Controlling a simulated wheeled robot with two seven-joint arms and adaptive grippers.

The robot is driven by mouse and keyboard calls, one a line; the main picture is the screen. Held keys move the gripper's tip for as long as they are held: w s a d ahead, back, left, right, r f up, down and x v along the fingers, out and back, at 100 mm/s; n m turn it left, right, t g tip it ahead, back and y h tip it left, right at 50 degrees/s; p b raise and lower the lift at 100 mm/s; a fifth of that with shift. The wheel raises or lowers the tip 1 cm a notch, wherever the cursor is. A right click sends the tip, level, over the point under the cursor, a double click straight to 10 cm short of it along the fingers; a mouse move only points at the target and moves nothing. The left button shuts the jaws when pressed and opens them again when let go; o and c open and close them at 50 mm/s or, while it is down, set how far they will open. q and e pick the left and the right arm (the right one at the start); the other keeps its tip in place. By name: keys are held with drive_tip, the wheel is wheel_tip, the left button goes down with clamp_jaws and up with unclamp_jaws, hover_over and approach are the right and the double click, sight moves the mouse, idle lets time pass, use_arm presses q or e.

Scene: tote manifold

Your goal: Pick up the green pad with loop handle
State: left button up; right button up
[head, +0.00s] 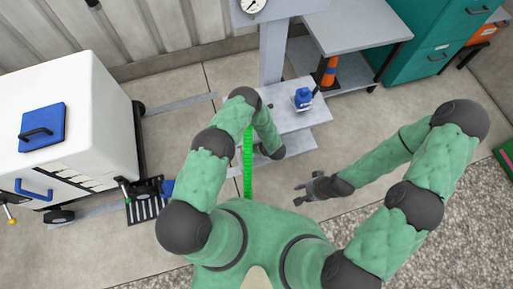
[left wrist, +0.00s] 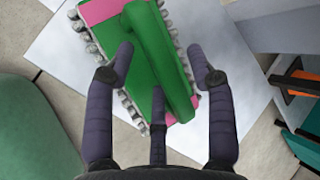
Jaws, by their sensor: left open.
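The green pad (left wrist: 108,42) lies below my left gripper in the left wrist view, with pink patches and a grey, bumpy edge. Its raised green loop handle (left wrist: 163,60) runs lengthwise on top. My left gripper (left wrist: 160,70) is open, with its fingers spread on both sides of the handle and a third finger near its lower end. I cannot tell whether any finger touches. In the head view my left arm hides this gripper, and I cannot make out the pad beneath it. My right gripper (head: 305,190) is open and empty above the floor.
A white cart (head: 75,95) at left bears a blue pad with a dark handle (head: 42,127). A grey stand (head: 295,120) holds a blue bottle (head: 303,98). A grey table (head: 350,30) and teal cabinet (head: 430,50) stand at the back right. Floor near my right gripper is clear.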

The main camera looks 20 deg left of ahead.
use_arm(q)
clamp_jaws()
drive_tip(key=shift+r, duration=0.1)
drive_tip(key=shift+r, duration=0.1)
idle(0.3)
